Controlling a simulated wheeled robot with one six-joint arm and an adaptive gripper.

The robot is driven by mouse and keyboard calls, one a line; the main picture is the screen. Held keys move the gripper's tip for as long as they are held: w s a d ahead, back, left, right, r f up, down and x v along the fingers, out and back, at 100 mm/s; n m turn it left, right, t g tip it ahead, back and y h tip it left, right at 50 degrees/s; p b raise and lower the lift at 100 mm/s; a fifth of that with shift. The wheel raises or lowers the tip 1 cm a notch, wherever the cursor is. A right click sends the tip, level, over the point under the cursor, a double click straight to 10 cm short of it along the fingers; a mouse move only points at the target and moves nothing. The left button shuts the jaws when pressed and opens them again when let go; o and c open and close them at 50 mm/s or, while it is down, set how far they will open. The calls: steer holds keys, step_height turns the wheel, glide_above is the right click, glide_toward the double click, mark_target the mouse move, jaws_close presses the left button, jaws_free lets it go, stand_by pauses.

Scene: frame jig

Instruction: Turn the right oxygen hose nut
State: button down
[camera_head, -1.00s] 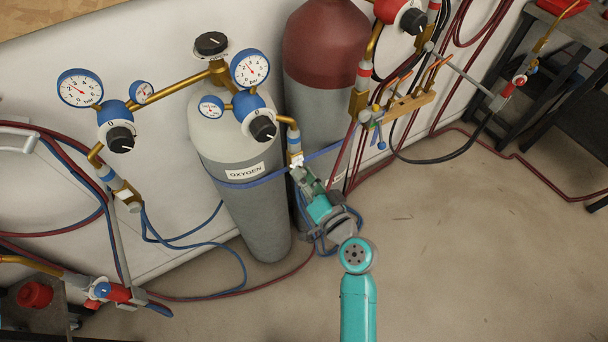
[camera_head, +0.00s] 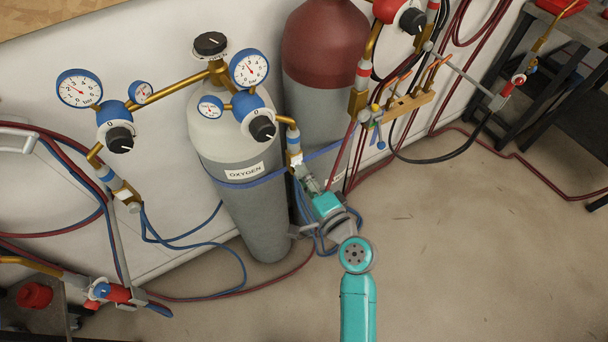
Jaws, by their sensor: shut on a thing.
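The grey oxygen cylinder (camera_head: 240,195) stands upright with its label facing me. A brass pipe leaves its right regulator and bends down to a blue-banded fitting. The right oxygen hose nut (camera_head: 296,160) sits at the lower end of that fitting, small and partly covered by my fingers. My gripper (camera_head: 299,170) comes up from below and is shut on the nut. The fingertips are small here, and the turn angle of the nut is hard to tell. The left oxygen hose nut (camera_head: 126,193) hangs below the left regulator, apart from my gripper.
Blue hose loops (camera_head: 322,240) hang around my wrist. A red-topped cylinder (camera_head: 326,40) stands close behind, with red hoses and a brass manifold (camera_head: 410,104) to the right. A blue strap (camera_head: 255,181) crosses the oxygen cylinder. The floor (camera_head: 470,240) at right is clear.

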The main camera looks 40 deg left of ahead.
steer(key=shift+m, duration=0.5)
steer(key=shift+f, duration=0.1)
steer(key=c, duration=0.9)
jaws_free()
steer(key=v, duration=1.2)
